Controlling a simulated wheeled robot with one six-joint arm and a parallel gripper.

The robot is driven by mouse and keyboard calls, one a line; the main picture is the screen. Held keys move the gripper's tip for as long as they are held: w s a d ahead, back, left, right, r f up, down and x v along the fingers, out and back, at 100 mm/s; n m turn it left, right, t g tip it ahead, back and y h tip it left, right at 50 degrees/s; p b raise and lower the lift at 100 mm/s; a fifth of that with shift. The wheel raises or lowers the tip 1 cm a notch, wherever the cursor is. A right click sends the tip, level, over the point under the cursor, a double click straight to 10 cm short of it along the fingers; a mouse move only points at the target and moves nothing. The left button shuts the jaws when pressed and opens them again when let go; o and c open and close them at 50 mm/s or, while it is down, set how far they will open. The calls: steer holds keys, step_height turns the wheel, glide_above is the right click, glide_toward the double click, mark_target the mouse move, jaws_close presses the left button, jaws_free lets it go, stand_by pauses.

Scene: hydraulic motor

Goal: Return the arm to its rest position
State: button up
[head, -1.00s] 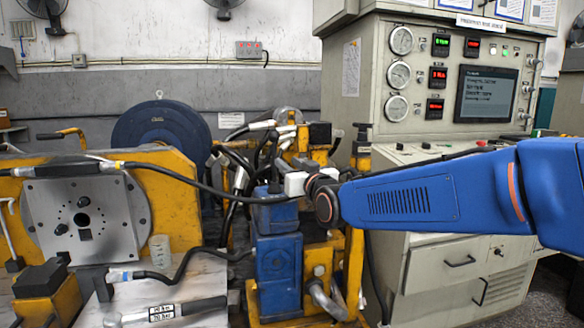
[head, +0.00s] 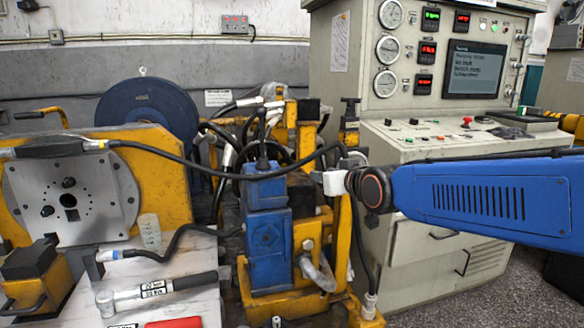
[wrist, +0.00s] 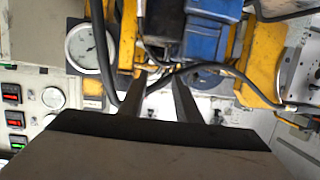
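My blue arm (head: 480,200) reaches in from the right edge of the head view, with its dark wrist joint (head: 372,190) and a white end piece (head: 335,183) in front of the yellow frame and the console. My gripper's fingers cannot be made out in the head view. In the wrist view, the two dark fingers of my gripper (wrist: 158,95) stand apart with nothing held between them. Beyond them are black hoses and a blue block (wrist: 205,35).
The blue hydraulic unit (head: 266,250) stands left of my wrist, with a black hose looping close by. The grey control console (head: 345,55) stands behind the arm. A torque wrench (head: 155,292) and a red-handled tool (head: 174,323) lie on the bench at lower left.

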steer(key=s+d+f+m+g+h, duration=0.1)
steer(key=s+d+f+g, duration=0.2)
steer(key=s+d+f, duration=0.4)
steer(key=s+d+f+m+g+h, duration=0.1)
steer(key=s+d+f, duration=0.5)
steer(key=s, duration=0.8)
steer(key=s+d+f+m+g+h, duration=0.2)
steer(key=s+d+f+g, duration=0.3)
steer(key=s, duration=0.6)
step_height(320, 180, down, 3)
steer(key=d+h, duration=0.1)
steer(key=d, duration=0.1)
steer(key=shift+s+d+r, duration=0.15)
steer(key=shift+s+d, duration=0.15)
steer(key=shift+d, duration=0.05)
steer(key=shift+a, duration=0.15)
